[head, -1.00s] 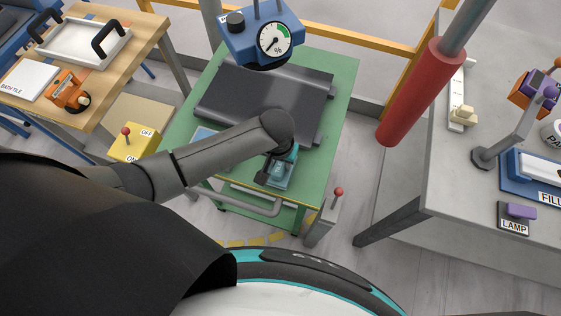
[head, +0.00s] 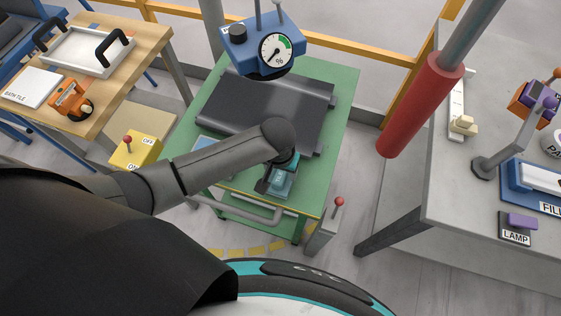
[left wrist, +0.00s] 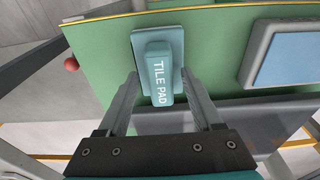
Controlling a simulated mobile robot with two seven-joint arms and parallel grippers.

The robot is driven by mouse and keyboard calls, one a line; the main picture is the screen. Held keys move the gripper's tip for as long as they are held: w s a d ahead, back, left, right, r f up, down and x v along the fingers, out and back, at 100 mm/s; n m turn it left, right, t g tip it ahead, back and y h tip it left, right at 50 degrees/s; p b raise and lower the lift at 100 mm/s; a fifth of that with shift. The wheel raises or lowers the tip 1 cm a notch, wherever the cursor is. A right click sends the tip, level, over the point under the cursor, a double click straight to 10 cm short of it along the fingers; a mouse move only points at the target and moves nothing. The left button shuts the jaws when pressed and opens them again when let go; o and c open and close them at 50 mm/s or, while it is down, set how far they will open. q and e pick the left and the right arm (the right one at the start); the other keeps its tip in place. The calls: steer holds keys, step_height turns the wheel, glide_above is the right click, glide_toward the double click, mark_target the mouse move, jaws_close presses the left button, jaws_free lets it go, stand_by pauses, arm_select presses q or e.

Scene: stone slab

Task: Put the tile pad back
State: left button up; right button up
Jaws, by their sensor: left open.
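The tile pad (left wrist: 158,72) is a teal block with a raised handle lettered TILE PAD. It rests on the green table (left wrist: 105,62) near the edge. In the head view the pad (head: 281,184) is partly hidden by my left arm. My left gripper (left wrist: 160,88) is open, with one finger on each side of the pad's handle. I cannot tell whether the fingers touch it. In the head view the left gripper (head: 283,176) is above the pad at the table's front edge. My right gripper is not in view.
A light blue panel in a grey frame (left wrist: 291,52) lies beside the pad. A dark slab (head: 262,100) covers the table's middle, under a blue gauge unit (head: 262,45). A red-knobbed lever (head: 339,202) stands at the front right. A red post (head: 420,105) rises further right.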

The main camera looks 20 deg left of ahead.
mark_target(279, 178)
arm_select(q)
step_height(279, 178, up, 12)
steer(key=s+p, duration=0.1)
steer(key=p, duration=0.2)
steer(key=shift+s+f, duration=0.15)
steer(key=shift+f, duration=0.1)
steer(key=shift+s, duration=0.1)
